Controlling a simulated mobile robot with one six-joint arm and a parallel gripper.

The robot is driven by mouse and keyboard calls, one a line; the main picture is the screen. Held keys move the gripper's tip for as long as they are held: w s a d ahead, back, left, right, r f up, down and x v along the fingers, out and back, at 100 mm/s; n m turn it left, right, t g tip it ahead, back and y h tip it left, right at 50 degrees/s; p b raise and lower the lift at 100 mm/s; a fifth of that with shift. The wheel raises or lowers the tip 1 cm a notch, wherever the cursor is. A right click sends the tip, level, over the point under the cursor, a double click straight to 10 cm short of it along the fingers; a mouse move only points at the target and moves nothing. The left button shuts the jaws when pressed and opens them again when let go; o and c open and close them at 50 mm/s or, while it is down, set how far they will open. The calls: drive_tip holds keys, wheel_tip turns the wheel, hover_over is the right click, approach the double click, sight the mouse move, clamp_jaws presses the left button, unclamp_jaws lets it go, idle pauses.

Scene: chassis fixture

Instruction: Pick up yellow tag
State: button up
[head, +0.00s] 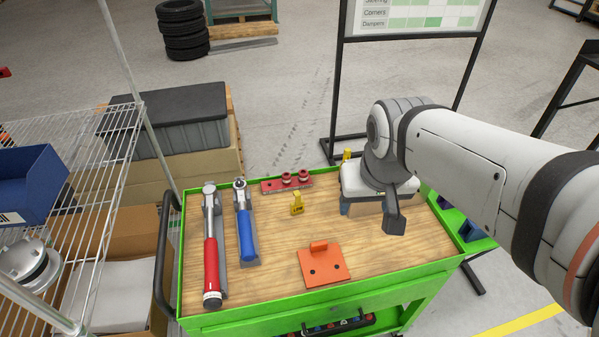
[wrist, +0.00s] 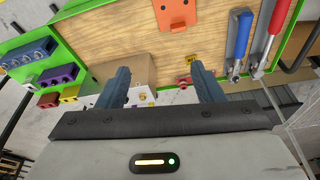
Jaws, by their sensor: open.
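A small yellow tag (head: 297,204) stands on the wooden top near the middle of the cart. In the wrist view this tag (wrist: 190,59) shows just beyond and beside the right finger. A second yellow tag (head: 347,154) stands at the back edge, left of my arm's end. In the wrist view the second tag (wrist: 143,97) is partly hidden between the fingers. My gripper (wrist: 160,72) is open, with nothing held between its blue-grey fingers. In the head view it is to the right of the middle tag, over a cardboard box, its fingers partly hidden.
A cardboard box (wrist: 126,70) lies below my gripper. An orange plate (head: 323,266) lies at the front. Red-handled (head: 211,255) and blue-handled (head: 246,236) tools lie at left. A red holder (head: 287,184) is at the back. Bare wood surrounds the middle tag.

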drive_tip(key=shift+o, duration=0.5)
drive_tip(key=w+a+f+b, duration=0.1)
drive_tip(key=w+f, duration=0.1)
drive_tip(key=w, duration=0.3)
drive_tip(key=w+a+f+n+g+b, duration=0.1)
drive_tip(key=w+a+f, duration=0.1)
drive_tip(key=w, duration=0.3)
drive_tip(key=shift+w+f+b, duration=0.25)
drive_tip(key=shift+f+b, duration=0.05)
drive_tip(key=shift+f, duration=0.2)
drive_tip(key=n+g+b, duration=0.2)
drive_tip(key=n+b, duration=0.1)
drive_tip(key=b, duration=0.2)
hover_over(298, 202)
drive_tip(key=f, duration=1.9)
drive_tip(key=shift+w, duration=0.25)
wheel_tip(298, 202, down, 7)
drive_tip(key=shift+w+f+p, duration=0.1)
drive_tip(key=shift+w+p, duration=0.05)
drive_tip(key=shift+p, duration=0.7)
drive_tip(key=shift+f, duration=0.5)
drive_tip(key=shift+c, duration=0.5)
drive_tip(key=c, duration=0.9)
drive_tip(key=shift+c, duration=0.2)
